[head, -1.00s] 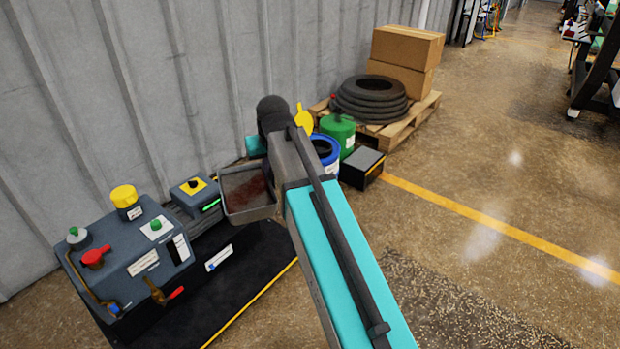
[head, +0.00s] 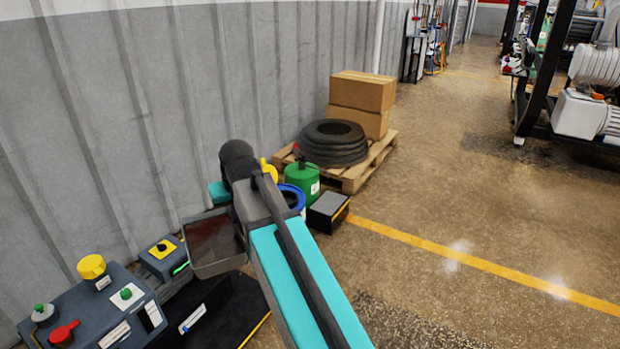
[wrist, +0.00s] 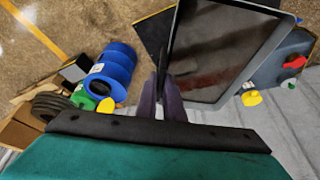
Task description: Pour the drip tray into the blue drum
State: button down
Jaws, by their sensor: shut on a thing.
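The drip tray (head: 190,262) is a shallow grey rectangular pan with a dark, reddish-brown film inside. It is held in the air left of my arm, and it shows large in the wrist view (wrist: 181,88). My gripper (wrist: 163,84) is shut on the tray's near side edge; in the head view my arm hides the jaws. The blue drum (head: 299,191) stands on the floor beyond my arm, partly hidden by it. In the wrist view the open-topped drum (wrist: 121,60) is clear of the tray, to its left.
A green can (head: 301,185) and a black box (head: 328,212) stand beside the drum. A control panel (head: 75,318) is at lower left. A grey wall runs behind; open floor lies right.

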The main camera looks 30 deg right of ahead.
jog(key=p+v, duration=1.2)
jog(key=v, duration=0.3)
jog(key=shift+r, duration=0.4)
jog(key=shift+w+a, duration=0.1)
